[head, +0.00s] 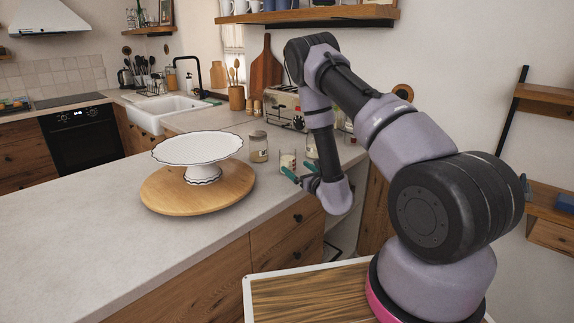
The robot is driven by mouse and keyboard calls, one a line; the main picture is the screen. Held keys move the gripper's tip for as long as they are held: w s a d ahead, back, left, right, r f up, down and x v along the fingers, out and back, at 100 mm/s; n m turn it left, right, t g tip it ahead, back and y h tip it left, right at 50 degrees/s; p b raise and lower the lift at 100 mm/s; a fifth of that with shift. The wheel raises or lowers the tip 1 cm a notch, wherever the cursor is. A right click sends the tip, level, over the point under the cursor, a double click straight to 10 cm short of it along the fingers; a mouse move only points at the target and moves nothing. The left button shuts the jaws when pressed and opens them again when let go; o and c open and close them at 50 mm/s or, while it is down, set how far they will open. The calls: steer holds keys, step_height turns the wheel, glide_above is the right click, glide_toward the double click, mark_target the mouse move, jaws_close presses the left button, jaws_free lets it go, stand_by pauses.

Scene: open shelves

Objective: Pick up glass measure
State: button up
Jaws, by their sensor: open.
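A small clear glass with markings, which looks like the glass measure (288,158), stands on the pale counter near its right edge. My gripper (296,168) has teal fingers spread apart and is close in front of this glass, slightly to its right. The fingers overlap the glass's lower part in the picture; whether they touch it I cannot tell. Nothing shows between the fingers as held. Another small glass or jar (312,149) stands just behind, partly hidden by my arm.
A lidded glass jar (258,150) stands left of the glass. A white cake stand (198,150) sits on a round wooden board (160,195). A toaster (284,106) and a utensil pot (236,97) stand behind. The counter's front left (60,240) is clear.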

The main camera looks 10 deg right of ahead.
mark_target(284, 158)
steer(key=shift+w+d+f, duration=0.1)
steer(key=shift+w+f, duration=0.1)
steer(key=shift+w, duration=0.1)
steer(key=x, duration=1)
steer(key=shift+w+f, duration=0.1)
steer(key=shift+w, duration=0.05)
steer(key=shift+c, duration=0.3)
steer(key=c, duration=1.4)
